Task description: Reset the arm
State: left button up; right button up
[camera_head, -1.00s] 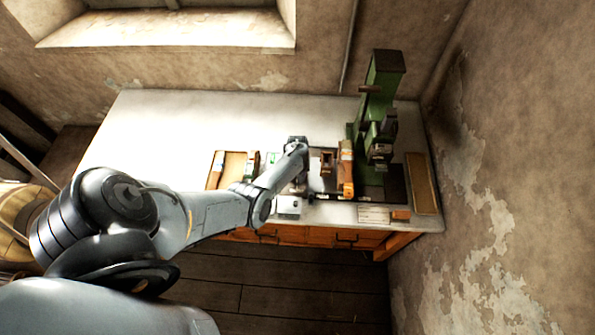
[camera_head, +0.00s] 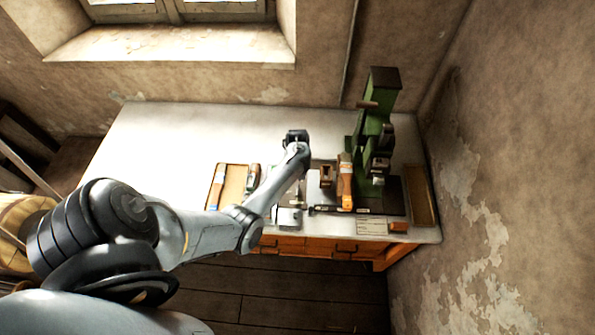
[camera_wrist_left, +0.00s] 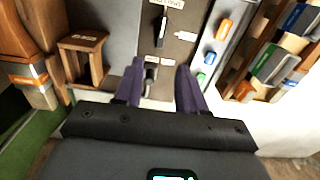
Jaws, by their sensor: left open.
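My left arm reaches over the white-topped bench (camera_head: 150,140) from the left. My left gripper (camera_head: 297,137) is over the bench, left of the green press (camera_head: 375,110). In the left wrist view, my left gripper (camera_wrist_left: 160,80) has its two dark purple fingers apart. A small dark knob or fitting (camera_wrist_left: 150,75) shows between them on the grey panel, and I cannot tell whether they touch it. A dark lever or switch (camera_wrist_left: 160,28) sits on the panel beyond the fingertips. No part of my right gripper shows.
A wooden tray (camera_head: 214,190) with coloured-handled items lies left of my forearm. A small wooden stand (camera_wrist_left: 85,62) and an orange-banded wooden piece (camera_head: 345,185) are near the press. The peeling wall (camera_head: 490,190) closes the right side. The bench's left part is clear.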

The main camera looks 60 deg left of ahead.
pick_arm(q)
jog(key=shift+s, duration=0.1)
dwell(0.3)
jog(key=s+d+f+m+g+y+p, duration=0.2)
jog(key=s+f+m+p, duration=0.1)
jog(key=s, duration=1.3)
jog(key=d+r+m+t+h+p, duration=0.2)
jog(key=d+r+m+t, duration=0.3)
jog(key=d+r, duration=2.1)
jog(key=d+m, duration=0.1)
jog(key=m, duration=0.4)
jog(key=shift+d+t, duration=0.25)
jog(key=shift+t, duration=0.05)
